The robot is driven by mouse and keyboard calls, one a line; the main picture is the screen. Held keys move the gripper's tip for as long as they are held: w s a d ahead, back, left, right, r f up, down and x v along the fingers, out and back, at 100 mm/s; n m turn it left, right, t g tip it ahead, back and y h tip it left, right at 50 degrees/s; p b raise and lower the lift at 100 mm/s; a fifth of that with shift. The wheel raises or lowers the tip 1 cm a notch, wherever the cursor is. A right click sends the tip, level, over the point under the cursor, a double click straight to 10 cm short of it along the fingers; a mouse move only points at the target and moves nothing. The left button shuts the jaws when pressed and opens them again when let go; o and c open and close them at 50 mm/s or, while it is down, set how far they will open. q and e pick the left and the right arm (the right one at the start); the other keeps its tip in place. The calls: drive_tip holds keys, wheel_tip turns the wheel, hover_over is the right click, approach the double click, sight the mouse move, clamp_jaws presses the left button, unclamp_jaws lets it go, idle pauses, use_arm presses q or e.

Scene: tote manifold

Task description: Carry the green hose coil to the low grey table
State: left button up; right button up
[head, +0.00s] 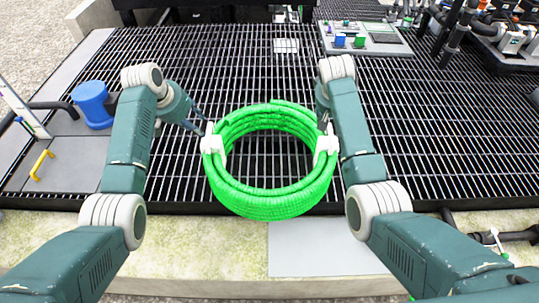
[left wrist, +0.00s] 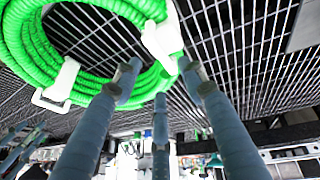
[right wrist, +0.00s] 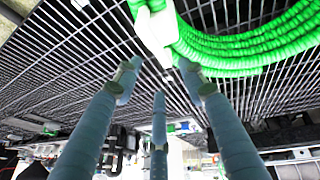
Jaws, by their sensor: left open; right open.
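The green hose coil (head: 268,206) is a thick ring with a white handle on its left (head: 212,144) and right (head: 326,145) sides. It appears to lie flat on the dark grating. My left gripper (head: 198,122) is open and empty beside the left handle; in the left wrist view that handle (left wrist: 161,42) is just beyond the fingertips. My right gripper (head: 323,118) is open at the right handle, partly hidden by its arm; in the right wrist view the handle (right wrist: 156,32) is just beyond the fingers. I cannot identify the low grey table for certain.
A flat grey panel (head: 325,250) lies in front on the pale ledge (head: 190,245). A blue cylinder (head: 93,105) and yellow handle (head: 41,165) are at the left. A grey panel with blue and green blocks (head: 365,40) is at the back. Grating right of the coil is mostly clear.

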sight(210, 133)
use_arm(q)
drive_tip(key=x, duration=0.8)
drive_tip(key=shift+w+d+f, duration=0.2)
drive_tip(key=shift+w+d, duration=0.05)
use_arm(e)
drive_tip(key=x, duration=0.8)
drive_tip(key=shift+w+d+f, duration=0.2)
drive_tip(key=shift+d+f, duration=0.05)
use_arm(q)
drive_tip(key=shift+w+d+f, duration=0.1)
drive_tip(key=shift+w+f, duration=0.25)
drive_tip(key=shift+f, duration=0.25)
use_arm(e)
drive_tip(key=shift+w+d+f, duration=0.15)
drive_tip(key=shift+w+f, duration=0.2)
drive_tip(key=shift+f, duration=0.25)
use_arm(q)
drive_tip(key=shift+w+d+f, duration=0.15)
drive_tip(key=shift+w+f, duration=0.05)
drive_tip(key=shift+f, duration=0.4)
use_arm(e)
drive_tip(key=shift+w+d+f, duration=0.1)
drive_tip(key=shift+w+f, duration=0.05)
drive_tip(key=shift+f, duration=0.4)
use_arm(q)
drive_tip(key=shift+c, duration=0.2)
use_arm(e)
drive_tip(key=shift+c, duration=0.2)
